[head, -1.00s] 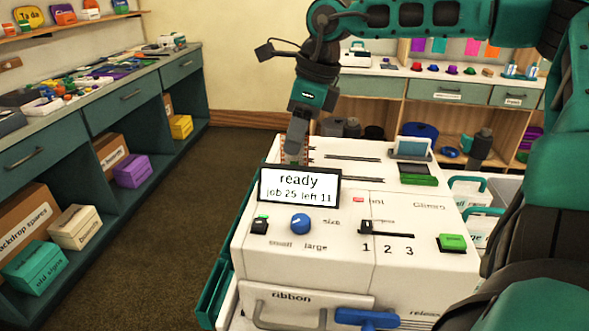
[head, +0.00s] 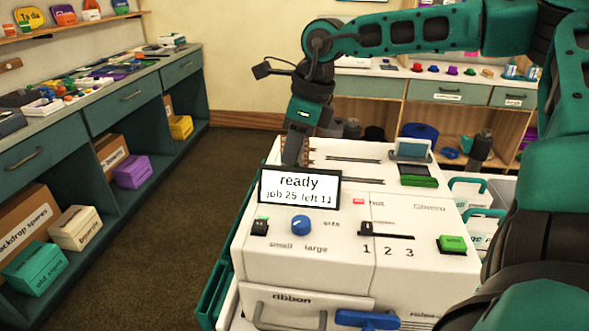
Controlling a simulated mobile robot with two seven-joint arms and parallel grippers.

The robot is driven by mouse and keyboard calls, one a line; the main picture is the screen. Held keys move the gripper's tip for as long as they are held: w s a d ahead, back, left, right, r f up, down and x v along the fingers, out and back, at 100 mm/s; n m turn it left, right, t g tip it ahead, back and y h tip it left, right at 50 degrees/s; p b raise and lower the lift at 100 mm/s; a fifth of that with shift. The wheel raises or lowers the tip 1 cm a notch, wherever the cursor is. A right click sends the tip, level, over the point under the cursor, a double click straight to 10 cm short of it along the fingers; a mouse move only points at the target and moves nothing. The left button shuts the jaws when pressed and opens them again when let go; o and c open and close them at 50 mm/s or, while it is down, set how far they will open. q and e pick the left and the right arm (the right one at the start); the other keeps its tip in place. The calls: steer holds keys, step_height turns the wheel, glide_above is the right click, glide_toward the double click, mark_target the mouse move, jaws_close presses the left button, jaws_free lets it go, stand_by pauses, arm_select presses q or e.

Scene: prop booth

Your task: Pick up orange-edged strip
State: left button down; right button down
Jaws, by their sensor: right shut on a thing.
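The white machine (head: 340,220) stands in the middle of the head view. My right gripper (head: 292,158) points down at its back left, just behind the display (head: 300,187) reading "ready, job 25 left 11". It is shut on the orange-edged strip (head: 310,157). Only a narrow orange-brown edge of the strip shows beside the fingers. The fingertips and the lower part of the strip are mostly hidden by the display, so I cannot tell whether the strip is clear of the machine. My left gripper is out of view.
The machine top has a blue knob (head: 300,225), a black slider (head: 385,231) and a green button (head: 452,244). A blue lever (head: 366,319) is at its front. A cluttered counter (head: 150,82) runs along the left; the floor (head: 190,220) between is clear.

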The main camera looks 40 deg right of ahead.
steer(key=shift+r, duration=0.1)
step_height(320, 180, up, 20)
steer(key=p, duration=0.1)
stand_by(0.4)
stand_by(0.4)
